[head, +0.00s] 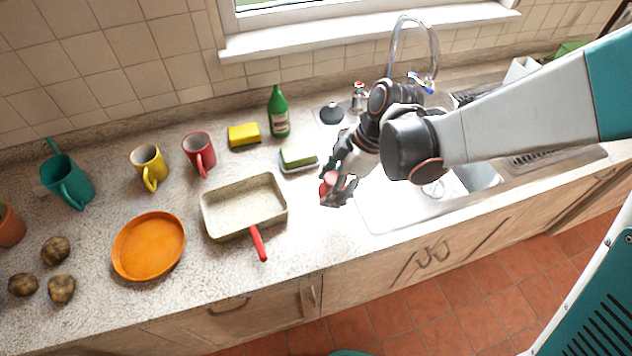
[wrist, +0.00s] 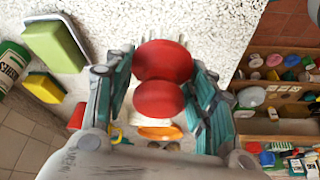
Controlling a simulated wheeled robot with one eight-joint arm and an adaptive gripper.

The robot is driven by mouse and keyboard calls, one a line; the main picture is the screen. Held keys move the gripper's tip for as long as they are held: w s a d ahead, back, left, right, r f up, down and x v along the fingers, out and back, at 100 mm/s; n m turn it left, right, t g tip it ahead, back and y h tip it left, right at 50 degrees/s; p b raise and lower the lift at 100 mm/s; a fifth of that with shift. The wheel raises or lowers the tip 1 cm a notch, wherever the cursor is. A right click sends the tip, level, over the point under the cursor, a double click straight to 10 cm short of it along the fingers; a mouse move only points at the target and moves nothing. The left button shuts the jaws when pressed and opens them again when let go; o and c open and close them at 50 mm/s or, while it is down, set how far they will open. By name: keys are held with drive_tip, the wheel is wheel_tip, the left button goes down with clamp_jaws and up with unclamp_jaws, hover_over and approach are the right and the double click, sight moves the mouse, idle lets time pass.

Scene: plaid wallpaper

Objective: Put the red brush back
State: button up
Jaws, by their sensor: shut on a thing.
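My gripper (head: 338,190) is shut on the red brush (head: 328,180) above the counter, between the pan and the sink. In the wrist view the red brush (wrist: 163,62) shows as two rounded red parts, one in front of the other, between the two fingers.
Left of my gripper are a beige pan (head: 243,205) with a red handle, a green sponge (head: 298,156) on a white dish, a yellow sponge (head: 244,134) and a green bottle (head: 278,112). The sink (head: 400,205) is to the right. Counter near the front edge (head: 320,235) is clear.

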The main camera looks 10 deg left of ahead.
drive_tip(key=shift+f+b, duration=1.9)
drive_tip(key=shift+f, duration=1.4)
drive_tip(key=shift+f, duration=0.15)
drive_tip(key=o, duration=1)
drive_tip(key=p+v, duration=0.3)
drive_tip(key=v, duration=0.9)
drive_tip(key=shift+r, duration=0.2)
